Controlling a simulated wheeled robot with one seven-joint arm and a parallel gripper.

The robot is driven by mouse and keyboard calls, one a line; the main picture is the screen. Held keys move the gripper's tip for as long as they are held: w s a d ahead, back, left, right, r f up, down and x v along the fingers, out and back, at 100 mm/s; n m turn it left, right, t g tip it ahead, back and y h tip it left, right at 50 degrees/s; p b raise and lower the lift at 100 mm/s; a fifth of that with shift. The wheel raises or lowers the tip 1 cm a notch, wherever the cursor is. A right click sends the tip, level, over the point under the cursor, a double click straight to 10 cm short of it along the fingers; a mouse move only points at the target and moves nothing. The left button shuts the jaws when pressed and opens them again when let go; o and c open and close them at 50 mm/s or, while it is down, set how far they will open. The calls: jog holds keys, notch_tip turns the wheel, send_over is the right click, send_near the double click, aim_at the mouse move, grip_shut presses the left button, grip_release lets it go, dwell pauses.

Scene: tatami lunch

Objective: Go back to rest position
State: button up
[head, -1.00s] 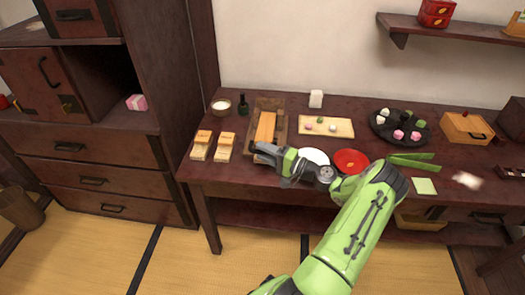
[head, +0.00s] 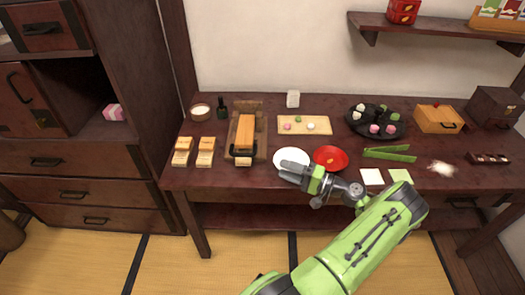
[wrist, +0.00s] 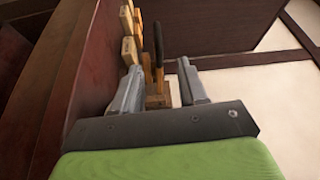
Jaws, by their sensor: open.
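My gripper (head: 293,172) is at the front of the dark wooden table (head: 225,182), in front of the white plate (head: 290,154) in the head view. In the wrist view my gripper (wrist: 160,88) has its two fingers apart with nothing held between them. Beyond the fingers, the wrist view shows a wooden stand (wrist: 158,98) with a dark upright part and pale blocks (wrist: 128,48). My green arm reaches up from the bottom of the head view and hides part of the table's front edge.
A red plate (head: 330,157) lies beside the white plate. A wooden stand with an orange block (head: 245,135), a sweets board (head: 318,123), a dark round tray (head: 375,133) and green strips (head: 390,154) are on the table. A dark cabinet (head: 70,150) stands at left.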

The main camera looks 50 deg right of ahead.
jog(key=w+a+r+n+g+y+p, duration=0.35)
jog(key=w+a+r+n+g, duration=0.35)
jog(key=w+a, duration=0.35)
jog(key=a+r+n+g+h+p, duration=0.25)
jog(key=a+r+g, duration=0.35)
jog(key=a+r, duration=0.5)
jog(key=s+a+r+n+g+h+p, duration=0.1)
jog(key=s+a+r+n+h, duration=0.15)
jog(key=a, duration=0.35)
jog(key=s+a+r+n+h+p, duration=0.1)
jog(key=s+a+r, duration=0.2)
jog(key=a+r, duration=0.15)
jog(key=s+a+r+t+h+p, duration=0.1)
jog(key=s+a+r, duration=0.1)
jog(key=s, duration=0.4)
jog(key=s+a+r+n+h+p, duration=0.1)
jog(key=s+a+r, duration=0.1)
jog(key=s, duration=0.4)
jog(key=shift+r+t+p, duration=0.35)
jog(key=shift+r+t, duration=0.05)
jog(key=shift+r, duration=0.4)
